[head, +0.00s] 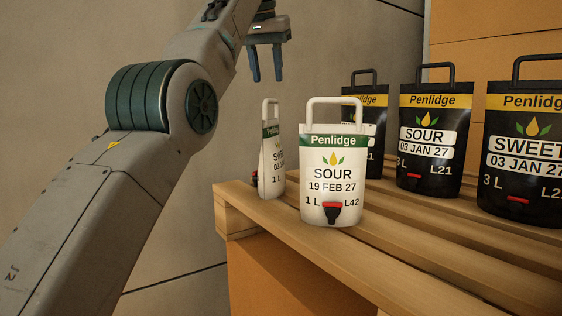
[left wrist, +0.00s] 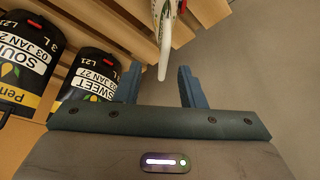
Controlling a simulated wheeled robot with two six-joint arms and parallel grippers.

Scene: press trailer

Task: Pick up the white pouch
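Two white pouches with green bands and loop handles stand upright on the wooden pallet (head: 420,250). The front white pouch (head: 333,180) faces me, reads SOUR, 1 L, and has a red tap. The other white pouch (head: 272,155) stands behind it to the left, turned almost edge-on. My left gripper (head: 266,79) points down above this edge-on pouch, apart from it, open and empty. In the left wrist view, a white pouch (left wrist: 172,25) shows edge-on, its handle end near the gap between my left gripper's fingers (left wrist: 160,78). My right gripper is not in view.
Black pouches with yellow bands stand on the right: one SOUR (head: 435,175), one SWEET (head: 525,185), and one partly hidden (head: 365,100) behind the front white pouch. A grey wall (head: 320,40) is behind. The pallet's left end (head: 232,205) has open room beside it.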

